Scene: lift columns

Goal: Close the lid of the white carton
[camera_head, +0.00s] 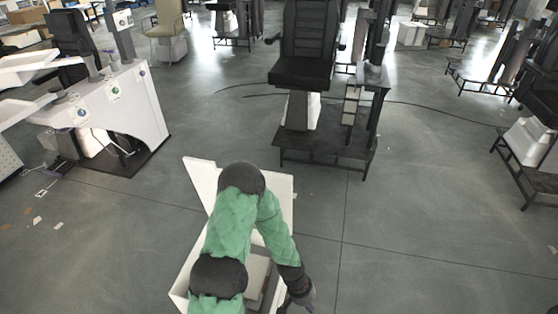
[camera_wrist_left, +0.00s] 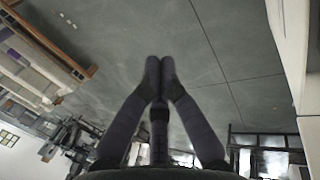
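The white carton (camera_head: 182,274) stands at the bottom middle of the head view, with its top open and a pale interior partly showing. White lid panels (camera_head: 198,178) stand raised at its far side. My green left arm crosses over the carton and hides much of it. My left gripper (camera_head: 301,294) is at the carton's right side, near the bottom edge. In the left wrist view its two fingertips (camera_wrist_left: 160,66) are together with nothing between them. A white surface (camera_wrist_left: 291,45), probably the carton, runs along the right edge there. My right gripper is not in view.
A black seat on a dark platform (camera_head: 325,150) stands beyond the carton. A white console (camera_head: 125,105) stands at the left. A dark stand (camera_head: 530,165) is at the right. The grey floor (camera_head: 420,220) right of the carton is clear.

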